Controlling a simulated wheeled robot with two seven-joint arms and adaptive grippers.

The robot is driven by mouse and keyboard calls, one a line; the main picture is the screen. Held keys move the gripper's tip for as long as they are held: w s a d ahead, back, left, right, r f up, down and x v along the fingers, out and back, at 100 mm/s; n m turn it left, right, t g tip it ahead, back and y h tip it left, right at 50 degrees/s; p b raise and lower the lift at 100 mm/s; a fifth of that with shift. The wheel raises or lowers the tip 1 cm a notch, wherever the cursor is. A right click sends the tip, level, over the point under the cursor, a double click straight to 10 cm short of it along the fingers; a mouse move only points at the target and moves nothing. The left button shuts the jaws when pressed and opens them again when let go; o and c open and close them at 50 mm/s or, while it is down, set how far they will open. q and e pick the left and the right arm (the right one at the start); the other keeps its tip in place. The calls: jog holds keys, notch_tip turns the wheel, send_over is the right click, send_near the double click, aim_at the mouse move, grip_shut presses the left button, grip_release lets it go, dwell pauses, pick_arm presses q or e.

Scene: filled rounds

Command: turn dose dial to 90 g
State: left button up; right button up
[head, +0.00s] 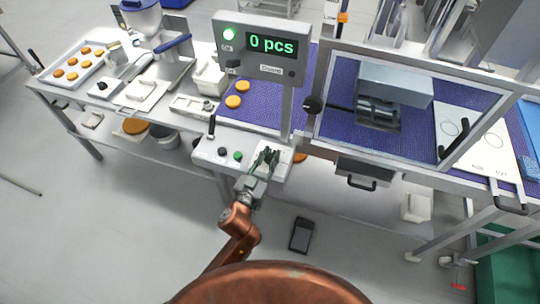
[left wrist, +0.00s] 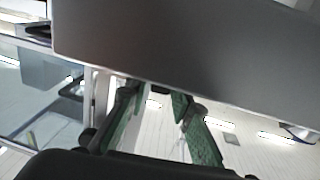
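A sloped grey control panel (head: 212,161) at the front edge of the table carries a small black knob (head: 222,152), a green button (head: 238,156) and a black lever (head: 211,127). My left gripper (head: 267,155) is over the right part of this panel, fingers parted. The fingers cover that part, and I cannot make out a dose dial or gram marks there. In the left wrist view the two green fingers (left wrist: 162,105) are apart, below a large grey surface (left wrist: 190,42); I cannot tell whether they touch anything. My right gripper is not in view.
A display box (head: 265,70) above reads "0 pcs" with a green lamp lit. Orange rounds (head: 233,101) lie on the purple belt (head: 262,112).

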pick_arm(q)
grip_shut()
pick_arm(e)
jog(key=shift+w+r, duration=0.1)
pick_arm(q)
jog(key=shift+r+p, duration=0.1)
jog(key=shift+p, duration=0.3)
jog(key=m+g+h+p, duration=0.1)
jog(key=h+p, duration=0.1)
jog(key=m+g+h+p, duration=0.1)
jog(key=m+h+p, duration=0.1)
jog(key=shift+r+g, duration=0.15)
jog(key=shift+g, duration=0.15)
jog(key=shift+a+f+m+g+h+p, duration=0.1)
jog(key=shift+f+m+g+h+p, duration=0.1)
jog(key=shift+m+g+h+p, duration=0.6)
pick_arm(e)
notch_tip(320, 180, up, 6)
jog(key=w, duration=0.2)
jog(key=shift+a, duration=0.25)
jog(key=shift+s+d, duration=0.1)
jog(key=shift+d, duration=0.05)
pick_arm(q)
jog(key=shift+o, duration=1.9)
grip_release()
jog(key=shift+w, duration=0.1)
